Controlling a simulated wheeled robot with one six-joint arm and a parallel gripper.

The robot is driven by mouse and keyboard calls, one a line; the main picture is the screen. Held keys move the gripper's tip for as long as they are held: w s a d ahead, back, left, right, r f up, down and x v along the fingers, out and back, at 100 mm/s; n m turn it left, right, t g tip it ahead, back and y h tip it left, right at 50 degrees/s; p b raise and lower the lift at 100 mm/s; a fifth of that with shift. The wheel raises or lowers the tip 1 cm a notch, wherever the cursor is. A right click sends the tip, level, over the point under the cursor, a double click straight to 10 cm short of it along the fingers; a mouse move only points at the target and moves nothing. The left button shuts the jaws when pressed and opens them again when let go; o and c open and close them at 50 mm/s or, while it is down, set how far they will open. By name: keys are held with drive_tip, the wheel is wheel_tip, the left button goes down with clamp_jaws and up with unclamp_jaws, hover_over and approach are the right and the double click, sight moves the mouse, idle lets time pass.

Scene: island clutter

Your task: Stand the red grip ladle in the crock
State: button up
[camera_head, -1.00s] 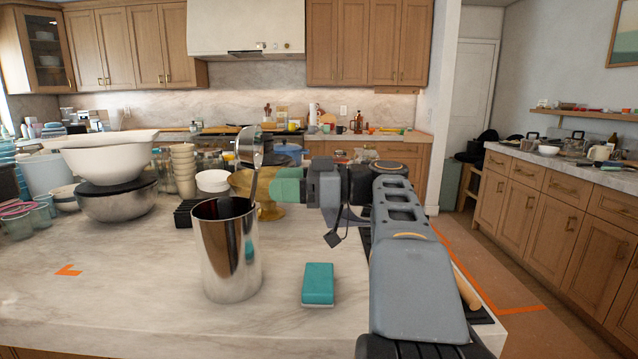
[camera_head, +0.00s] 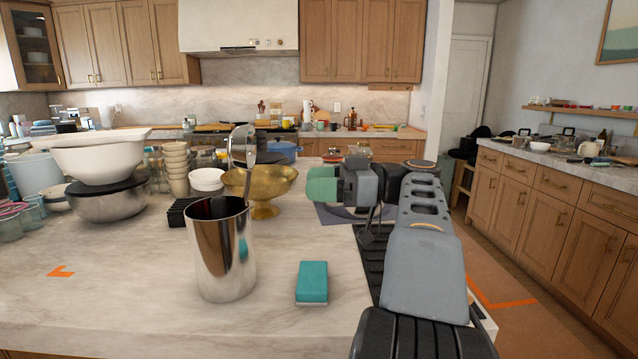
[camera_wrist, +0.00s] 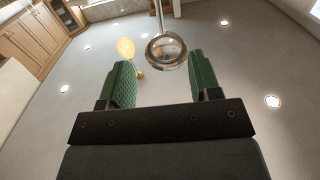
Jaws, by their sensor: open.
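The steel crock (camera_head: 224,255) stands upright on the marble island, left of the teal block. The ladle (camera_head: 243,146) stands in it with its shiny bowl up above the rim and its handle running down inside. The handle's lower part is hidden by the crock wall, and no red grip shows. My gripper (camera_head: 322,186) is to the right of the ladle, apart from it, with green finger pads. In the wrist view my gripper (camera_wrist: 158,82) is open and empty, and the ladle bowl (camera_wrist: 167,52) shows beyond the fingertips.
A brass footed bowl (camera_head: 262,188) stands behind the crock, close to my gripper. The teal block (camera_head: 312,282) lies right of the crock. White and steel bowls (camera_head: 108,208) and stacked cups (camera_head: 176,165) crowd the left.

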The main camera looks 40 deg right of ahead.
drive_tip(key=shift+r, duration=0.2)
drive_tip(key=shift+r+p, duration=1.75)
drive_tip(key=shift+r, duration=0.55)
